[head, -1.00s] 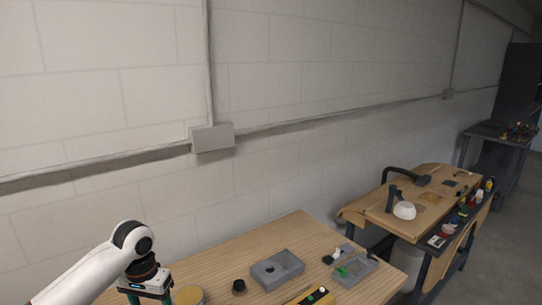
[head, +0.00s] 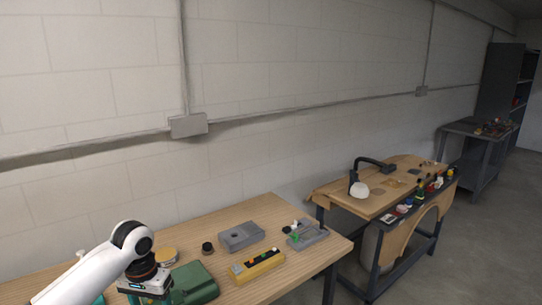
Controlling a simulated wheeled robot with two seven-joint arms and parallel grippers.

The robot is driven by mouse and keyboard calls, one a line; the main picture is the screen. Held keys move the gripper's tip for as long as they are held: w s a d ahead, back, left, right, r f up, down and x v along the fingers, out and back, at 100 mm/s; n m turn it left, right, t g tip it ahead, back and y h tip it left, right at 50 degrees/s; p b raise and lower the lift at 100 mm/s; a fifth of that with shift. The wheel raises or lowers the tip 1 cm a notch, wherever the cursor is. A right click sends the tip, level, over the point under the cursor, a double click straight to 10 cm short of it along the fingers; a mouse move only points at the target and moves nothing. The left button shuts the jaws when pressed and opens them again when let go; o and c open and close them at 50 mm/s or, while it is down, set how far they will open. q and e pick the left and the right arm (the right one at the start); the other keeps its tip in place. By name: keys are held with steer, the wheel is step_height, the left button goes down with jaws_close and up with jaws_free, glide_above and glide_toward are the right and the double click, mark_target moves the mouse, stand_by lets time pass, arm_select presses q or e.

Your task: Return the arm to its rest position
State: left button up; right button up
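My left arm comes in from the lower left in the head view. Its white links end in a dark wrist joint and my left gripper (head: 150,292), whose fingers are cut off by the bottom edge. I cannot tell whether it is open or shut. It is in front of the near wooden table (head: 215,222), beside a green case (head: 192,285). My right arm and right gripper are not in view.
On the near table are a round tan lid (head: 163,256), a small black cylinder (head: 207,248), a grey block (head: 241,236), a yellow box with buttons (head: 256,265) and a grey tray (head: 307,234). A second workbench (head: 375,204) with a lamp stands right. Open floor (head: 450,265) lies beyond.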

arm_select(q)
step_height(320, 180, down, 23)
steer(key=d+n+t+h+b, duration=0.1)
steer(key=b, duration=0.2)
steer(key=s+f+b, duration=0.1)
steer(key=s+f, duration=0.3)
steer(key=f, duration=0.5)
steer(key=s+f+b, duration=0.2)
steer(key=s+f, duration=0.1)
steer(key=f, duration=0.5)
steer(key=s+f+y+b, duration=0.1)
steer(key=s+f+b, duration=0.1)
steer(key=s+f, duration=1.6)
steer(key=s+d+f+m+b, duration=0.1)
steer(key=s+f, duration=0.2)
steer(key=s, duration=0.8)
steer(key=s+d+f+b, duration=0.1)
steer(key=s+f, duration=0.2)
steer(key=s, duration=0.8)
steer(key=shift+s+d+f+m, duration=0.15)
steer(key=shift+s+d+m, duration=0.15)
steer(key=shift+d+m, duration=0.1)
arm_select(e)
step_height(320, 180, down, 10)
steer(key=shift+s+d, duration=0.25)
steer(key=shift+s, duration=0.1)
